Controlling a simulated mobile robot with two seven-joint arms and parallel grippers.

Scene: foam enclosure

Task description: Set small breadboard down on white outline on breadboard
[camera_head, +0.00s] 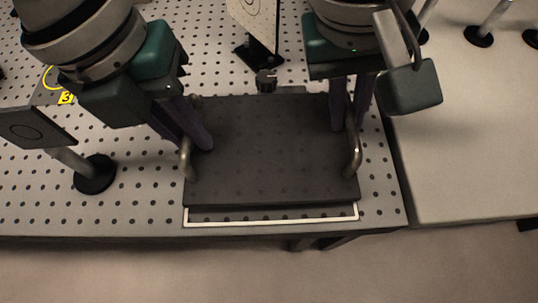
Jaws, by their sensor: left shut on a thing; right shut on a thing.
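The small breadboard (270,150) is a dark rectangular plate with a metal handle on each side. It hides most of the white outline (270,222), whose front edge and front corners show just in front of the plate. The large perforated breadboard (130,200) lies beneath. My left gripper (195,145) is shut on the left handle (187,157). My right gripper (347,120) is shut on the right handle (354,155). Whether the plate touches the surface or hangs slightly above it, I cannot tell.
A post-mounted dark plate (38,127) stands at the left. A white target plate (257,22) on a dark base stands behind, and a small dark knob (266,80) sits behind the small breadboard. A plain pale surface (460,160) lies at the right, with posts at its back.

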